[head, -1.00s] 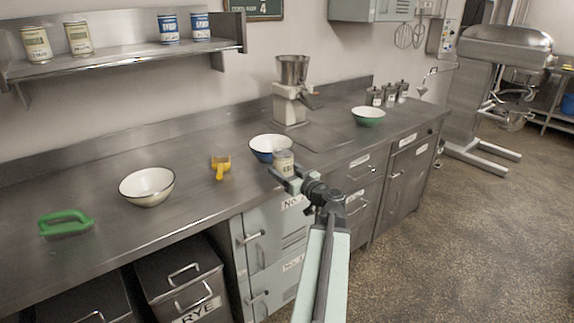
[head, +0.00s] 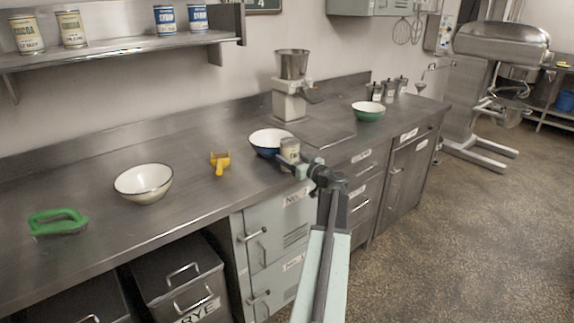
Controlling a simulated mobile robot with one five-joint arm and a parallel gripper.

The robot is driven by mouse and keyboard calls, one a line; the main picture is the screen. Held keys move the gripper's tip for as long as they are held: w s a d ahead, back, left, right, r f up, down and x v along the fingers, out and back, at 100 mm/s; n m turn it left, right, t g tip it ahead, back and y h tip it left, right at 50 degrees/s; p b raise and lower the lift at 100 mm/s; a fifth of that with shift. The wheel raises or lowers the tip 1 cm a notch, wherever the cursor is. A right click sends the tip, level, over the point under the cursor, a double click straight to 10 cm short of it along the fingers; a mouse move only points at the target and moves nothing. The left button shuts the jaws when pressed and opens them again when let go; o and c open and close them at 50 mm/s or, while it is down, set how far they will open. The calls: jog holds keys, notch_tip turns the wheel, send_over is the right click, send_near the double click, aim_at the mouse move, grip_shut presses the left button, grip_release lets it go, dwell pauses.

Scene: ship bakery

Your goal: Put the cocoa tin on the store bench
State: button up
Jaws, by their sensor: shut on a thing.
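My gripper (head: 291,163) is shut on a small cream tin (head: 290,148) at the front edge of the long steel bench (head: 105,190). The tin is upright, just in front of a blue-and-white bowl (head: 266,143), and partly overlaps it in the picture. Its label is too small to read. Whether its base touches the bench cannot be told. Another cream tin (head: 27,34), labelled COCOA, stands on the wall shelf at the upper left. No bench is marked as the store bench.
A cream bowl (head: 143,184), a yellow tool (head: 219,162) and a green-handled brush (head: 57,221) lie left on the bench. A steel-hopper machine (head: 290,85) and green bowl (head: 368,111) stand further back. Open floor (head: 460,225) lies right, with a large mixer (head: 490,75) and another table (head: 545,110) beyond.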

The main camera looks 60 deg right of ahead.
jog(key=shift+a+f, duration=0.1)
jog(key=shift+f, duration=0.65)
jog(key=shift+w+a+r, duration=0.1)
jog(key=shift+w+r, duration=0.1)
jog(key=shift+w, duration=0.05)
jog(key=shift+w+a, duration=0.15)
jog(key=shift+f, duration=0.2)
jog(key=o, duration=1.8)
jog(key=shift+c, duration=0.2)
jog(key=shift+r, duration=0.2)
jog(key=shift+s, duration=0.35)
jog(key=v, duration=1.1)
jog(key=shift+s, duration=0.25)
